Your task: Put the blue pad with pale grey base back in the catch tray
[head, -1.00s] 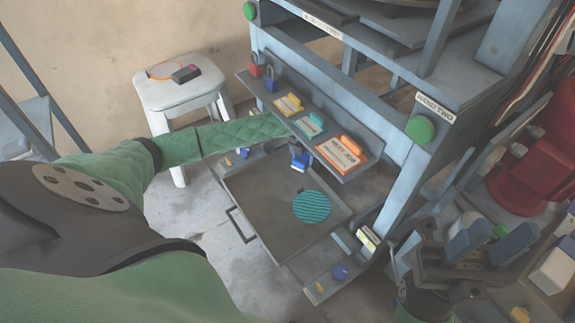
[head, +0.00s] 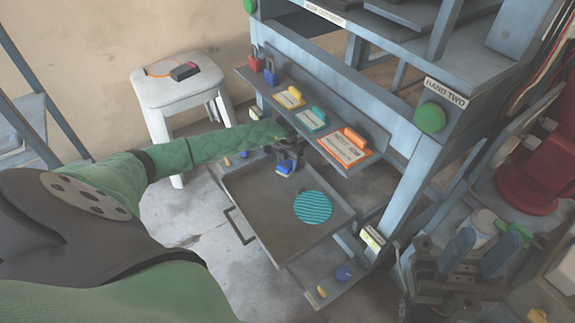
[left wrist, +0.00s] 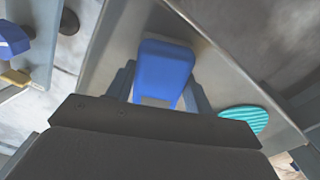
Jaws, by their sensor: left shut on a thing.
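The blue pad with pale grey base (head: 285,168) is held in my left gripper (head: 288,158), over the back part of the catch tray (head: 262,215). The gap between pad and tray floor is hard to judge. The tray is pulled out and holds a teal striped disc (head: 313,207), which also shows in the left wrist view (left wrist: 245,118). My right gripper (head: 485,250) is at the lower right, with its fingers apart and nothing visible between them.
A shelf (head: 325,145) with several coloured tags and padlocks overhangs the tray's back edge. A white stool (head: 180,92) stands to the left. A green button (head: 430,118) is on the right post. A ledge with small blue and yellow pieces lies right of the tray.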

